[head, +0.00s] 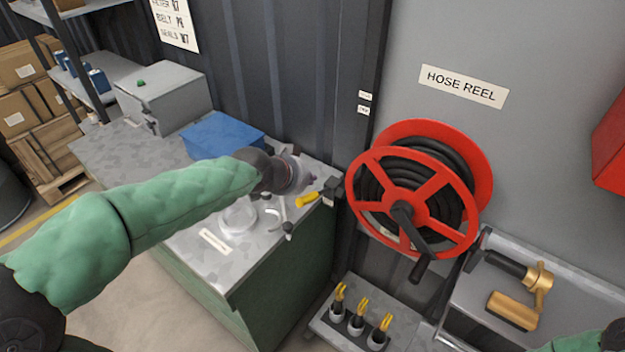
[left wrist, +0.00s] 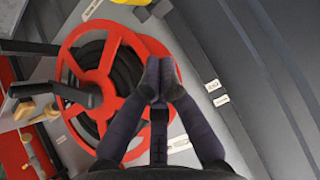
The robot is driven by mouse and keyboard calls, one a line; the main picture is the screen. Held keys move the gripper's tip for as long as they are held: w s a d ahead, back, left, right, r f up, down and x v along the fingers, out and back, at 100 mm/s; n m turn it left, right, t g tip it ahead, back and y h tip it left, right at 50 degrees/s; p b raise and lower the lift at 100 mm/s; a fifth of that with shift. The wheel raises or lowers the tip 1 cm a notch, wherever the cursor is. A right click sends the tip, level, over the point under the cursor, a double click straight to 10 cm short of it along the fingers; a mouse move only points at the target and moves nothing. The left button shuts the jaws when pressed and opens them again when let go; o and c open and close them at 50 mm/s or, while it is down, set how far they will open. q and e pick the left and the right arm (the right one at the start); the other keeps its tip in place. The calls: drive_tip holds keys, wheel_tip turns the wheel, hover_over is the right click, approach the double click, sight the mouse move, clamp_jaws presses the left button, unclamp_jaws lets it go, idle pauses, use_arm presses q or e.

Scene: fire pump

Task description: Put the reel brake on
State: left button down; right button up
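The hose reel (head: 415,190) is red with black hose and a black crank, mounted on the grey wall. At its left edge is a small dark block (head: 333,188) with a yellow-handled lever (head: 307,200) beside it, which looks like the reel brake. In the left wrist view the yellow handle (left wrist: 130,2) is cut off at the top edge.
A workbench (head: 120,150) with a blue box (head: 222,135), a clear round dish (head: 238,217) and a grey case stands left. A rack (head: 325,325) with yellow-tipped tools is below the reel. A brass nozzle (head: 540,285) lies on the right shelf.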

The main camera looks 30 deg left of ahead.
use_arm(q)
drive_tip(key=v, duration=0.6)
drive_tip(key=shift+s+p, duration=0.4)
drive_tip(key=w+d+f+n+g+h, duration=0.1)
drive_tip(key=w+d+f, duration=0.15)
drive_tip(key=f, duration=0.55)
drive_tip(key=w+d+f+g+h, duration=0.15)
drive_tip(key=d+f, duration=0.25)
drive_tip(key=f, duration=0.5)
drive_tip(key=w+d+f+n+g, duration=0.1)
drive_tip(key=d+f+g, duration=0.15)
drive_tip(key=f, duration=0.55)
drive_tip(key=s+d+f+n+g, duration=0.1)
drive_tip(key=s+d+f, duration=0.3)
drive_tip(key=f, duration=0.4)
drive_tip(key=s+d+f+n+g+h, duration=0.1)
drive_tip(key=s+d+f, duration=0.3)
drive_tip(key=s+f, duration=0.3)
drive_tip(key=s+d+f+n+g, duration=0.1)
drive_tip(key=s+d+f+g, duration=0.1)
drive_tip(key=s+d+f, duration=0.3)
wheel_tip(320, 180, down, 4)
drive_tip(key=shift+s+f, duration=0.1)
drive_tip(key=shift+s, duration=0.1)
